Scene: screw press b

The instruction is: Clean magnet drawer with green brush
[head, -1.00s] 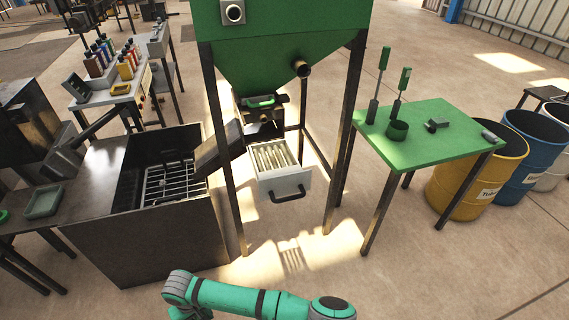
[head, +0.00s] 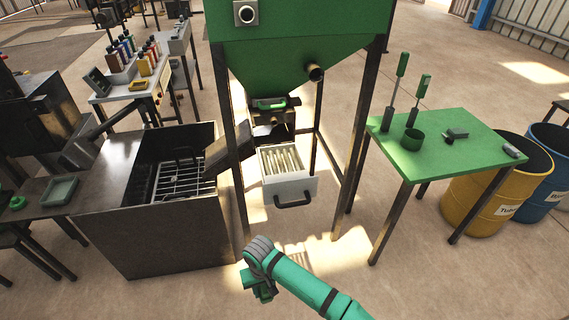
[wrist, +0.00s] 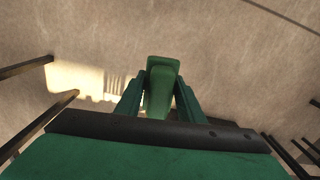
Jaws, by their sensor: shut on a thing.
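The magnet drawer (head: 308,184) is pulled out below the green hopper and shows a row of pale rods inside. Its dark handle (head: 292,201) faces me. My gripper (head: 262,286) hangs over the floor in front of the drawer, nearer to me and apart from it. In the wrist view my gripper is shut on a green handle (wrist: 162,82), seen between its two fingers. Any bristles on this piece are hidden, so I cannot tell if it is the green brush. Two upright tools with green handles (head: 402,66) (head: 424,86) stand on the green table.
The hopper (head: 290,60) stands on dark legs (head: 240,195) either side of the drawer. A dark metal bin (head: 180,235) is at left. Drums (head: 487,200) stand at right. The front floor is clear.

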